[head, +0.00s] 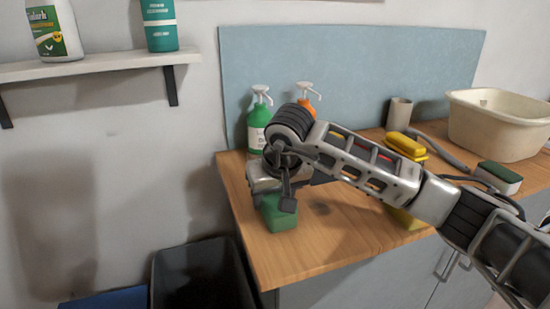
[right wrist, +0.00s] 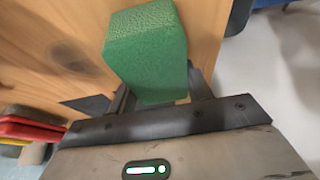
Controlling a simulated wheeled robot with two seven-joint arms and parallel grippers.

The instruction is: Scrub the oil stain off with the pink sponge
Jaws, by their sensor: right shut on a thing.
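My right gripper (head: 277,196) is shut on a green sponge-like block (head: 280,214) at the left front part of the wooden worktop. The block also shows in the right wrist view (right wrist: 150,50), jutting out beyond the gripper (right wrist: 152,98). Whether it touches the wood is unclear. My left gripper is not in view.
A green pump bottle (head: 257,125) and an orange one (head: 306,98) stand behind my gripper. A cream basin (head: 498,122), a cup (head: 400,113) and a dark-green-topped sponge (head: 499,177) are to the right. A black bin (head: 200,275) stands below the worktop's left edge.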

